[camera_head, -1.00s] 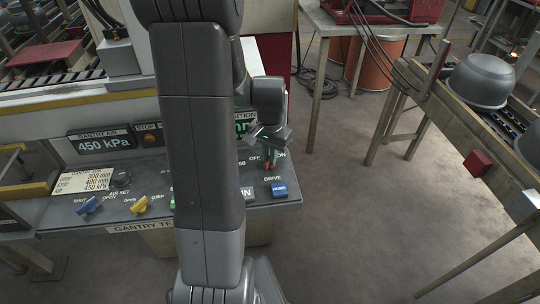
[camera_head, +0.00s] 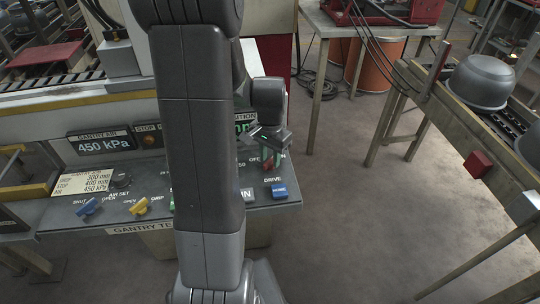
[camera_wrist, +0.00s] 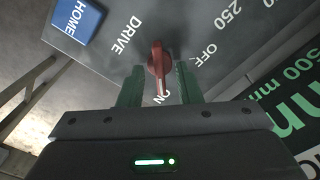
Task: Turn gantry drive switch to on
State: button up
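The gantry drive switch is a red lever knob (camera_wrist: 158,62) on the grey panel, between the DRIVE, OFF and ON labels in the wrist view. In the head view only a bit of the red knob (camera_head: 267,166) shows beneath my gripper (camera_head: 273,158). In the wrist view my gripper (camera_wrist: 160,86) is open, with one green finger on each side of the lever. A narrow gap shows on both sides. The exact depth of the fingers along the lever is hard to tell.
A blue HOME button (camera_head: 279,190) sits close by on the panel. Blue (camera_head: 88,206) and yellow (camera_head: 139,206) valve handles lie further left. A wooden-sided conveyor with metal pots (camera_head: 480,82) stands at right. Open floor lies between it and the panel.

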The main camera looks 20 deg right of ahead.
aim_at(270, 159)
notch_tip(270, 159, up, 14)
dwell(0.7)
jog(key=shift+f, duration=0.15)
notch_tip(270, 159, down, 14)
jog(key=shift+r, duration=0.1)
dwell(0.7)
jog(key=shift+r, duration=0.1)
